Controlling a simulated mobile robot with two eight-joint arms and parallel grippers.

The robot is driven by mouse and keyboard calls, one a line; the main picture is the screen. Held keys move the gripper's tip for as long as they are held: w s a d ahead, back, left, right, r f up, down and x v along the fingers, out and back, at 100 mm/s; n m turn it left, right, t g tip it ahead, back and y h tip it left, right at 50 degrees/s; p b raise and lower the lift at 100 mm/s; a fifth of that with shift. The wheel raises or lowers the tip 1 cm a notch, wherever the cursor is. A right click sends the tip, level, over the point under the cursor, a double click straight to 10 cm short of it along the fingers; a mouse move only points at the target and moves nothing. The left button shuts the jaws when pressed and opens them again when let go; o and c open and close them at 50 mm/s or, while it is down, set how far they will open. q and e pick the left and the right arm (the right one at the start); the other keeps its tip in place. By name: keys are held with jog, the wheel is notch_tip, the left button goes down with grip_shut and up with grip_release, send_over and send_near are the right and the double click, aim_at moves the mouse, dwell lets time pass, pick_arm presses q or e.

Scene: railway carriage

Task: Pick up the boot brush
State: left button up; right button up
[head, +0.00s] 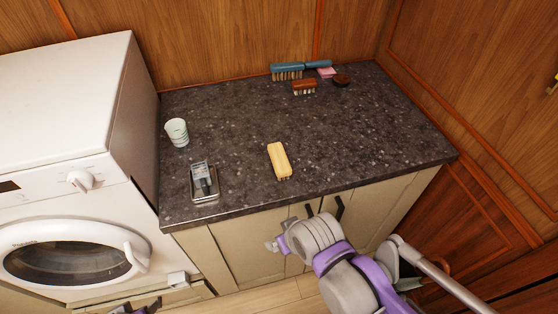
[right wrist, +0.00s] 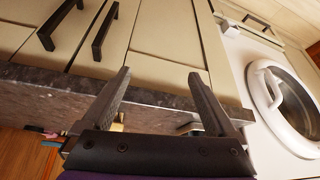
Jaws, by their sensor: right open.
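A small brown brush (head: 304,86) with pale bristles sits at the back. A long blue brush (head: 287,71) with a handle lies behind it, by the wall. My right gripper (head: 272,245) is in front of the cabinet doors, below the counter edge, apart from all brushes. In the right wrist view its fingers (right wrist: 160,98) are spread and empty. My left arm shows only as a sliver (head: 142,307) at the bottom edge.
A pale cup (head: 177,132) and a metal tray (head: 205,196) with a grey item in it stand on the left of the counter. A dark round item (head: 341,80) and a pink piece (head: 327,72) lie at the back. A washing machine (head: 75,150) stands left. The counter's right side is clear.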

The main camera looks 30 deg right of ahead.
jog(key=w+d+r+m+p, duration=0.1)
jog(key=w+d+r, duration=0.3)
jog(key=w+r, duration=0.35)
jog(key=m+g+h, duration=0.1)
jog(key=m, duration=0.1)
send_near(280, 157)
jog(key=shift+s+a+r+p, duration=0.15)
jog(key=shift+s+p, duration=0.1)
jog(key=shift+p, duration=0.15)
jog(key=shift+w+f, duration=0.2)
jog(key=x, duration=0.4)
jog(key=shift+w+f, duration=0.1)
jog(key=shift+f, duration=0.25)
jog(key=x, duration=0.5)
jog(key=shift+w+f, duration=0.2)
jog(key=shift+w, duration=0.1)
pick_arm(q)
jog(key=shift+w+r, duration=0.2)
jog(key=shift+r, duration=0.3)
jog(key=shift+w+r, duration=0.15)
jog(key=shift+r, duration=0.35)
jog(key=shift+s+f+b, duration=0.1)
jog(key=shift+f+b, duration=0.1)
jog(key=shift+b, duration=0.2)
pick_arm(e)
jog(key=shift+f, duration=0.25)
